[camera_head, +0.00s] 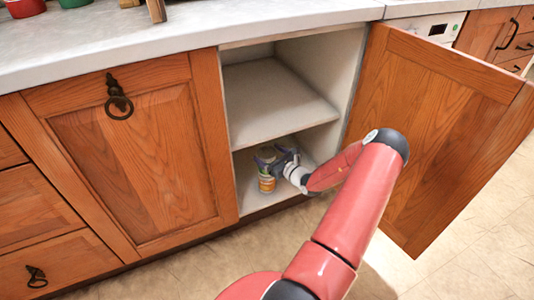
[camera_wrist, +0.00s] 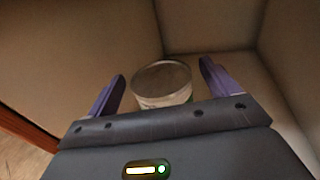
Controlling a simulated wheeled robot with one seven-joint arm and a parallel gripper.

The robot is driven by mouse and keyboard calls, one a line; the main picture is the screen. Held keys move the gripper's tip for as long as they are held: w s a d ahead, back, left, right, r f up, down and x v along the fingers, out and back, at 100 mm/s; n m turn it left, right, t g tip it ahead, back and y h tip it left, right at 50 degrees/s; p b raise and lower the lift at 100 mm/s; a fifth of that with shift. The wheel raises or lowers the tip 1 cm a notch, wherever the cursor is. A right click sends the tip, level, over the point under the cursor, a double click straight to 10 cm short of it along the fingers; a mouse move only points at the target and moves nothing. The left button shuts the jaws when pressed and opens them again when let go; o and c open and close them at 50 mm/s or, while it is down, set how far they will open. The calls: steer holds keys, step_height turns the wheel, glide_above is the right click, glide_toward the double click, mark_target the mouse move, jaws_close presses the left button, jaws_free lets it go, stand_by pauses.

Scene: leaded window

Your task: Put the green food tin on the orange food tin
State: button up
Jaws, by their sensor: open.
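The green food tin (camera_wrist: 162,90) shows in the wrist view as a round tin with a grey lid and a pale side with a trace of green. It sits between the two spread fingers of my gripper (camera_wrist: 162,85), with a gap on each side. In the head view, my gripper (camera_head: 276,162) is inside the cabinet, around the upper tin (camera_head: 266,153). The orange food tin (camera_head: 267,184) is directly below, upright on the cabinet floor. The upper tin appears to rest on it, but the gripper partly covers the contact. The orange tin is hidden in the wrist view.
The cabinet door (camera_head: 440,110) stands wide open on the right. An inner shelf (camera_head: 275,103) is above my gripper, and the cabinet's side walls are close by. The cabinet floor (camera_head: 246,192) has some bare room. The countertop (camera_head: 150,35) runs above.

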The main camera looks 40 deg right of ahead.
steer(key=s, duration=1)
steer(key=shift+s+d+r, duration=0.25)
steer(key=shift+s+d, duration=0.05)
